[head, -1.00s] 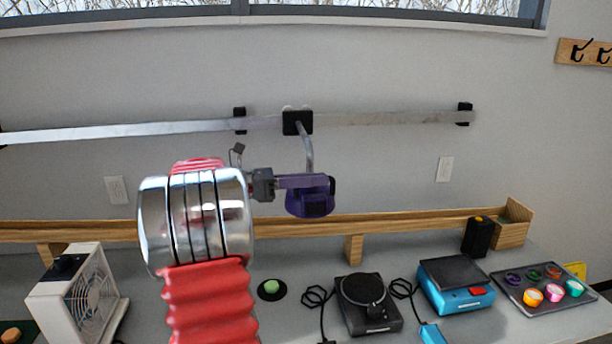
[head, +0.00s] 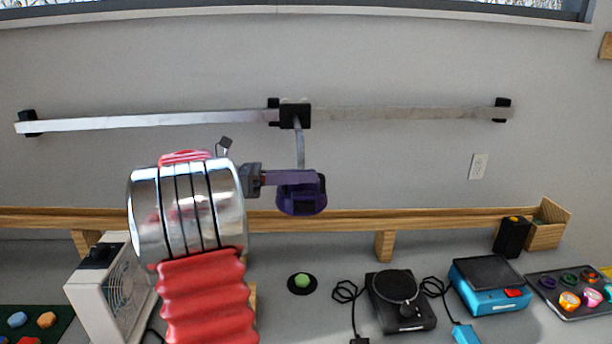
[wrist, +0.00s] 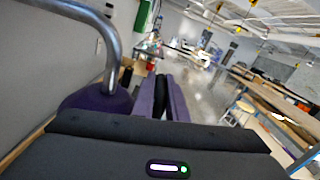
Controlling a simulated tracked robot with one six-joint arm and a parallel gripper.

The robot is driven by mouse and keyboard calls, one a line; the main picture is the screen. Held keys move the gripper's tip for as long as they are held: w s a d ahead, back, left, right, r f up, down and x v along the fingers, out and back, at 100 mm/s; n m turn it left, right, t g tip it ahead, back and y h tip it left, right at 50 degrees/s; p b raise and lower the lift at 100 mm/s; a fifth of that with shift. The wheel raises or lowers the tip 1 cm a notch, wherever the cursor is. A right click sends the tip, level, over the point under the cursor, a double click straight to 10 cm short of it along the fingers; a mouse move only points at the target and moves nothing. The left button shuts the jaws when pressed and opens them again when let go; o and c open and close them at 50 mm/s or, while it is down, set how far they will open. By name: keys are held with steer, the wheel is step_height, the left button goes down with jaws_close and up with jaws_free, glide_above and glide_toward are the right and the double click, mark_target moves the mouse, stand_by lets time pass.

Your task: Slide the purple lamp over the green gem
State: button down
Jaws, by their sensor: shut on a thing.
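The purple lamp (head: 303,203) hangs by a bent metal stem from a black carriage (head: 295,113) on the wall rail. My gripper (head: 312,178) reaches it from the left, with its purple fingers shut on the lamp at the top of its head. The wrist view shows the fingers (wrist: 162,98) close together, with the lamp (wrist: 98,100) and its stem at the left. The green gem (head: 302,281) sits on a black disc on the bench. In the head view the gem appears almost straight below the lamp; the depth between them is hard to judge.
The metal rail (head: 400,114) runs along the wall, with a black bracket (head: 273,108) just left of the carriage. A white fan (head: 112,290) stands left. A black turntable device (head: 400,300), a blue scale (head: 488,287) and a tray (head: 545,288) stand right.

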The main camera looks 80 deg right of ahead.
steer(key=c, duration=1.8)
jaws_free()
steer(key=shift+w, duration=0.1)
steer(key=shift+c, duration=0.2)
steer(key=v, duration=1.1)
steer(key=shift+w+a, duration=0.1)
steer(key=shift+w, duration=0.3)
